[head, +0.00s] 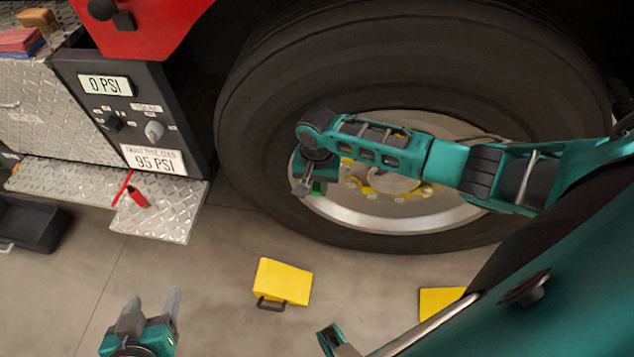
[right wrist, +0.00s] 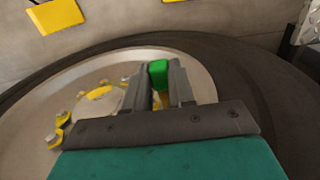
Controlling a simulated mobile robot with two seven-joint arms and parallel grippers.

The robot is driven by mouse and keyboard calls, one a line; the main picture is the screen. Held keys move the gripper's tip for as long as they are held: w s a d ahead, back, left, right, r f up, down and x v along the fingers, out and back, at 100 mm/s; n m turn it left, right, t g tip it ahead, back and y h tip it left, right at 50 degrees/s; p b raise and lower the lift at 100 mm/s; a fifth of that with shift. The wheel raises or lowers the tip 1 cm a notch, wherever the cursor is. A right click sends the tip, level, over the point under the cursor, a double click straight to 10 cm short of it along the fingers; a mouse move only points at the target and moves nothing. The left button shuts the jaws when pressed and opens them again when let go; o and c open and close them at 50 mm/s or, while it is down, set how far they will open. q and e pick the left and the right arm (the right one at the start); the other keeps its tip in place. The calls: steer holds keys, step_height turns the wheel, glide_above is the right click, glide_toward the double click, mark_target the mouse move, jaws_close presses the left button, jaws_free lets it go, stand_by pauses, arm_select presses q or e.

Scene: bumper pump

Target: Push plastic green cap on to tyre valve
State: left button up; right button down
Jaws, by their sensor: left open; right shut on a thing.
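The green cap (right wrist: 158,73) is between the fingertips of my right gripper (right wrist: 160,82), which is shut on it. In the head view my right gripper (head: 308,188) is at the lower left of the wheel's rim, with a bit of green beside its fingers. The tyre (head: 252,110) stands upright around the silver rim (head: 400,222). I cannot make out the tyre valve, nor whether the cap touches it. My left gripper (head: 148,302) is open and empty, low over the floor at the front left.
A black panel (head: 90,75) with PSI labels and knobs stands left of the tyre. A red-handled tool (head: 137,196) lies on the metal step (head: 180,215).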

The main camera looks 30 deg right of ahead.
arm_select(q)
steer(key=shift+r, duration=0.1)
stand_by(0.3)
steer(key=shift+r+p, duration=0.4)
steer(key=shift+p, duration=0.1)
steer(key=shift+f, duration=0.1)
arm_select(e)
steer(key=shift+w+d, duration=0.2)
steer(key=shift+w, duration=0.15)
stand_by(0.4)
steer(key=c, duration=0.9)
jaws_free()
steer(key=shift+o, duration=0.2)
steer(key=shift+r+p, duration=0.35)
steer(key=shift+r, duration=0.5)
arm_select(q)
steer(key=r+p, duration=0.1)
steer(key=a+r+p, duration=0.1)
steer(key=shift+s+y+p, duration=0.3)
steer(key=shift+s+p, duration=0.05)
steer(key=shift+p, duration=0.05)
arm_select(e)
step_height(320, 180, up, 11)
steer(key=shift+r, duration=0.15)
